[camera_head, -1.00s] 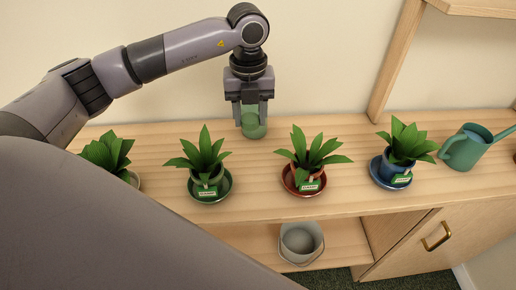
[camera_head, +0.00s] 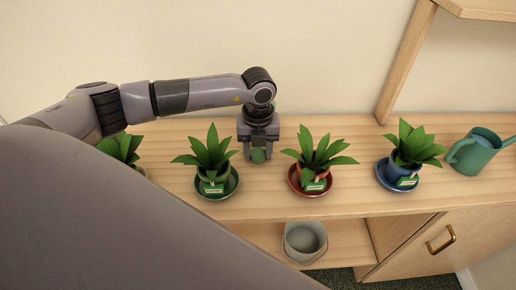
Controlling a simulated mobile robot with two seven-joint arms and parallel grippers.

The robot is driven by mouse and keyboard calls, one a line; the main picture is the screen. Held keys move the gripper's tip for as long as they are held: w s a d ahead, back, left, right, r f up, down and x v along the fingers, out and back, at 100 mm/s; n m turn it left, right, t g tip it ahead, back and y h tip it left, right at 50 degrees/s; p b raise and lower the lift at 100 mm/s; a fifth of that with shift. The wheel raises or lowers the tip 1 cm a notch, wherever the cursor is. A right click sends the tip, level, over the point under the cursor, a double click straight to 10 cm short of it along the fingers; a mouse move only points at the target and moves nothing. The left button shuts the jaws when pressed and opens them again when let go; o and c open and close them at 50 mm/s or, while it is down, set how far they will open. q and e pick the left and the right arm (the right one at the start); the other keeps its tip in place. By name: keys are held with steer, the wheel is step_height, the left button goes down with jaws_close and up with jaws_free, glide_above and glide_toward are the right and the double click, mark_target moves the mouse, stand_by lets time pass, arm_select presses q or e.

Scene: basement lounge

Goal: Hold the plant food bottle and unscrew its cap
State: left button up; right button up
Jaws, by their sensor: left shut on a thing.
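A green object (camera_head: 258,155), which looks like the plant food bottle, is between the fingers of my left gripper (camera_head: 258,156). The gripper points down and is shut on it, between the plant on the green saucer and the plant on the red saucer. Only a small part of the bottle shows; its cap is hidden by the gripper and I cannot tell whether its base touches the shelf. My right gripper is not in view.
Potted plants stand on a green saucer (camera_head: 205,194), a red saucer (camera_head: 295,184) and a blue saucer (camera_head: 383,176); another plant (camera_head: 121,147) is at the left. A teal watering can (camera_head: 475,155) is at the right. A grey pot (camera_head: 304,256) sits on the lower shelf (camera_head: 352,246).

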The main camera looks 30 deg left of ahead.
mark_target(258, 153)
arm_select(q)
steer(key=shift+f, duration=0.1)
steer(key=o, duration=1.2)
steer(key=shift+c, duration=0.2)
step_height(258, 153, up, 12)
steer(key=shift+b, duration=0.3)
